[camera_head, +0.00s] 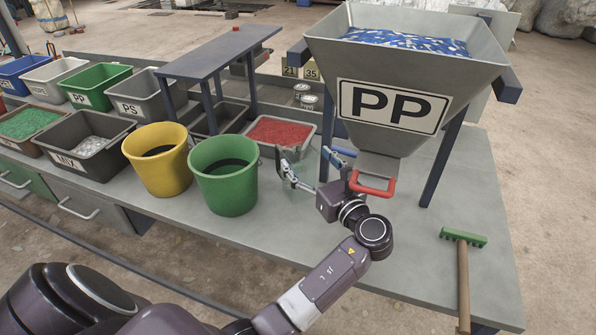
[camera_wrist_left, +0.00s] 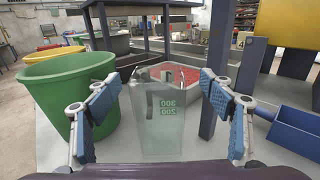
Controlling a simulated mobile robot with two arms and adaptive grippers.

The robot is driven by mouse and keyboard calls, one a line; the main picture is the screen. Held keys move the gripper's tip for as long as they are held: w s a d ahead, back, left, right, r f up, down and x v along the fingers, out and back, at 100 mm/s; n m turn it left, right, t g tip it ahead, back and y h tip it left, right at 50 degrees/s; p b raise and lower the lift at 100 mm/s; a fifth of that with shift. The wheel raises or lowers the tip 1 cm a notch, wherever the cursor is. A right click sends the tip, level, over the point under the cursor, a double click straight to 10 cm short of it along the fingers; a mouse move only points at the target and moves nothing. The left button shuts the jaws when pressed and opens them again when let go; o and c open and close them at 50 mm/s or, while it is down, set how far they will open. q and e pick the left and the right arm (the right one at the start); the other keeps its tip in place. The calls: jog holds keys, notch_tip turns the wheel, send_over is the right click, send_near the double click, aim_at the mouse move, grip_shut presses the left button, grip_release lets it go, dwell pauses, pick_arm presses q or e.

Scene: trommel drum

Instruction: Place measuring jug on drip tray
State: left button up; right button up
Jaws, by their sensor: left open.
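The measuring jug (camera_wrist_left: 158,125) is clear, with green 300 and 200 marks, and looks upright in the left wrist view. It lies between or just beyond the open fingers of my left gripper (camera_wrist_left: 162,88), with a gap on each side. I cannot tell which item is the drip tray. My right gripper is not in view.
A green bucket (camera_head: 228,185) and a yellow bucket (camera_head: 160,172) stand left of the gripper. A tray of red pellets (camera_head: 281,132) lies behind it. The PP hopper (camera_head: 400,75), its legs and a red handle (camera_head: 373,186) are right. A green brush (camera_head: 463,238) lies at the bench's right.

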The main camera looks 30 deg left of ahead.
aim_at(292, 145)
pick_arm(q)
jog(key=shift+a+r, duration=0.1)
jog(key=shift+a, duration=0.3)
jog(key=p+x, duration=0.1)
jog(key=x, duration=0.3)
jog(key=shift+w+a+f, duration=0.15)
jog(key=shift+a+f, duration=0.05)
jog(key=shift+a, duration=0.2)
jog(key=shift+d, duration=0.1)
jog(key=c, duration=1.7)
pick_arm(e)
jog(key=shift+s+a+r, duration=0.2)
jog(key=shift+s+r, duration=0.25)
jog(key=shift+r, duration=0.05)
pick_arm(q)
jog(key=shift+c, duration=0.2)
